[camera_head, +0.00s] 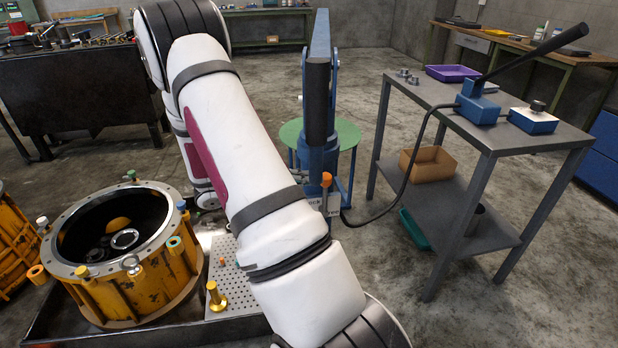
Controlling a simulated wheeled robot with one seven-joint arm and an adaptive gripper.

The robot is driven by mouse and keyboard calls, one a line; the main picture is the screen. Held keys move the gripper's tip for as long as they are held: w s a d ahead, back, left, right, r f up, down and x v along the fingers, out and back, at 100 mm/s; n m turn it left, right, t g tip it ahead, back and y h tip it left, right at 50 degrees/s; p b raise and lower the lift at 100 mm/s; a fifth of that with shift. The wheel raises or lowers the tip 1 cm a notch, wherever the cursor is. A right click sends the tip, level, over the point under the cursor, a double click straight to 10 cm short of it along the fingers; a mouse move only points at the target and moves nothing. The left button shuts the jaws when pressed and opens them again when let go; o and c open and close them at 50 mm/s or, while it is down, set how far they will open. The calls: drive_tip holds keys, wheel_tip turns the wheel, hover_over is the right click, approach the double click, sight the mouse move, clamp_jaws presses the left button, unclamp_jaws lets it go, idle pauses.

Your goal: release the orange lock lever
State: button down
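A small orange lever (326,180) sits upright on a grey bracket low on the front of a blue column stand (314,160). It is just right of my white arm and looks clear of it. My arm runs across the middle of the view and leaves at the bottom edge. My gripper is out of view, so its distance from the lever and its state are hidden.
A yellow round housing (180,277) stands at left in a dark tray, beside a perforated plate (238,292) with a brass post (215,297). A grey cart (440,94) at right carries a blue pump unit (478,103); its black hose reaches the stand. Floor at lower right is clear.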

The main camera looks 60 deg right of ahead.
sight(329, 176)
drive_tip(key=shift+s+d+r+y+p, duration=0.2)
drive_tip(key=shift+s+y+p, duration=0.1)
drive_tip(key=shift+p, duration=0.4)
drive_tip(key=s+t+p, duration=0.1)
drive_tip(key=p, duration=0.1)
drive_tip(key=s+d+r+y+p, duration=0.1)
drive_tip(key=p, duration=0.2)
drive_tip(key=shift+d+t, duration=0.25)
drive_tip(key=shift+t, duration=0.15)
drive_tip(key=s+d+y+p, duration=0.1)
drive_tip(key=p, duration=0.1)
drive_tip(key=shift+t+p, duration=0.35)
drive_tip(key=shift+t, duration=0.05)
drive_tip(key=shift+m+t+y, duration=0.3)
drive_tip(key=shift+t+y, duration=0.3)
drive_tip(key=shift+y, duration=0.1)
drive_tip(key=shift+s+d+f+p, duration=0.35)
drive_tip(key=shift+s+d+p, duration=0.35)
drive_tip(key=shift+p, duration=0.4)
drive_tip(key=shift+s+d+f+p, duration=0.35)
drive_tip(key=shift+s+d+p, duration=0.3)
drive_tip(key=shift+p, duration=0.45)
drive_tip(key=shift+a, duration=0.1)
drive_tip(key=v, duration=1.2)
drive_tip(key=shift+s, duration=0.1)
